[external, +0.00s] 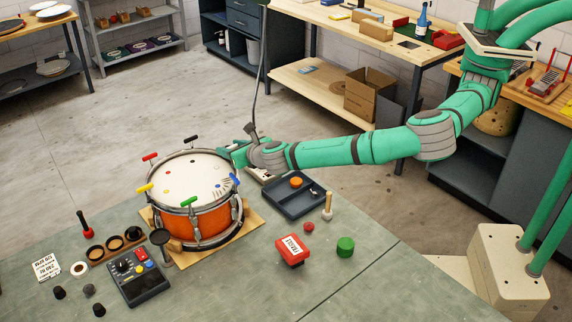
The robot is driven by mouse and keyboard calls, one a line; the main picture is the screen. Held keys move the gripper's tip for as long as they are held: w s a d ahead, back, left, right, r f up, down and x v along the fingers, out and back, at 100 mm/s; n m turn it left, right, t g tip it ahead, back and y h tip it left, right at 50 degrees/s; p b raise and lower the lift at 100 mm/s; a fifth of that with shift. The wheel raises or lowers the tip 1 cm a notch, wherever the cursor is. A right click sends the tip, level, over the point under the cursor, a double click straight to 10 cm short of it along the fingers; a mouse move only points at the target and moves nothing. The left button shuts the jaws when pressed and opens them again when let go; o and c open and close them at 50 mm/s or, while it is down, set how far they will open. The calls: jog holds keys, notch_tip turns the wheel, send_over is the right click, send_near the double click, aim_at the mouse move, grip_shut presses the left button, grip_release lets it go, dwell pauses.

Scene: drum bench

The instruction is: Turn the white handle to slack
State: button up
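An orange drum (196,222) with a pale drumhead (188,177) stands on a wooden board on the green bench. T-shaped handles stand around its rim: red (150,157), black (191,139), yellow (145,188), green (189,201) and blue (235,180). I cannot make out the white handle; the right far side of the rim is covered by my gripper. My gripper (235,154) is at that side of the rim, between the black and blue handles. Its fingertips are too small and hidden to tell whether they are open or hold anything.
A dark tray (295,197) lies right of the drum, close under my wrist. A red labelled box (292,250), a green cylinder (345,246) and a wooden peg (328,208) stand nearby. A black control box (138,277) sits front left. The bench's front middle is clear.

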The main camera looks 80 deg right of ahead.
jog(key=shift+n+t+y, duration=0.3)
jog(key=shift+n, duration=0.1)
